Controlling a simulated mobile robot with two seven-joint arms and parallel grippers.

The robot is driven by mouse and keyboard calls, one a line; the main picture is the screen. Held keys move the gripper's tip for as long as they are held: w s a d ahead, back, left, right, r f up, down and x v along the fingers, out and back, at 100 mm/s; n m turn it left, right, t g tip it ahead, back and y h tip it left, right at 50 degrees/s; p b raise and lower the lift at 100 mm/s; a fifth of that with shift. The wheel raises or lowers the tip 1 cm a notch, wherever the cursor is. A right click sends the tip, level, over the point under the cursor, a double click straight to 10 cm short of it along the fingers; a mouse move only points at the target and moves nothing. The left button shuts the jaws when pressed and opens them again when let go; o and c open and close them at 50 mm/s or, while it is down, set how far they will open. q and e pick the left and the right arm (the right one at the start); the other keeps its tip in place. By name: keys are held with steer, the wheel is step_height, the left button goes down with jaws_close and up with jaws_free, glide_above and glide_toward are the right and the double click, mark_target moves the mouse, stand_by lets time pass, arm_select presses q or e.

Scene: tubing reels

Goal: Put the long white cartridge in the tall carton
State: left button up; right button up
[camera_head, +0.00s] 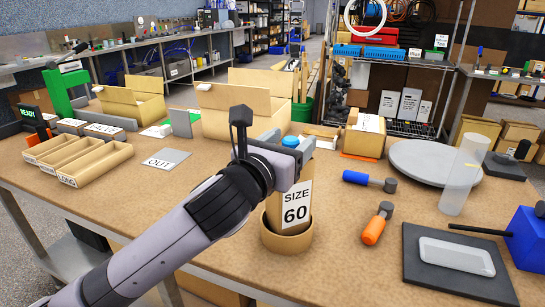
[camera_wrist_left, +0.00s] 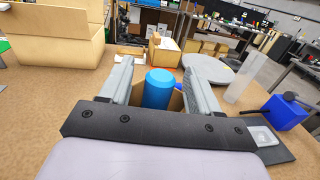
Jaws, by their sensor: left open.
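The tall carton (camera_head: 272,205), brown with a white "SIZE 60" label, stands upright in a round brown holder (camera_head: 290,240) on the table. A blue cylindrical end (camera_head: 291,142) shows at the carton's top; the body below is hidden, so I cannot tell whether this is the long white cartridge. My left gripper (camera_head: 292,160) is at the carton's top. In the left wrist view its fingers (camera_wrist_left: 160,85) are apart on either side of the blue end (camera_wrist_left: 158,88), with gaps visible. My right gripper is not in view.
A blue-handled tool (camera_head: 368,181), an orange-handled tool (camera_head: 377,223) and a translucent upright cylinder (camera_head: 465,175) stand or lie to the right. A dark mat (camera_head: 425,275) bears a pale tray (camera_head: 457,255). Open boxes (camera_head: 130,98) and long bins (camera_head: 78,160) are at the left.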

arm_select(q)
steer(key=v, duration=1.1)
steer(key=shift+s+a, duration=0.15)
steer(key=shift+s, duration=0.15)
steer(key=shift+f, duration=0.15)
steer(key=s+a+f+n+g+y, duration=0.2)
steer(key=a+f+n+g+y, duration=0.15)
steer(key=f+n, duration=0.65)
steer(key=s+a+f+n+g+y, duration=0.25)
steer(key=a+f+n, duration=0.25)
steer(key=f+n, duration=0.5)
steer(key=s+a+f+n+g+y, duration=0.1)
steer(key=s+a+f+n+g, duration=0.3)
steer(key=s+f+n, duration=0.45)
steer(key=s+a+f+n+g+y, duration=0.1)
steer(key=s+a+f+n+g, duration=0.3)
steer(key=s+n, duration=0.6)
steer(key=w+d+f+t+h+p, duration=0.1)
steer(key=w+f+t+h+p, duration=0.1)
steer(key=w+f+t, duration=0.4)
steer(key=shift+w+d+f+t+p, duration=0.25)
steer(key=shift+w+t+p, duration=0.3)
steer(key=shift+t, duration=0.65)
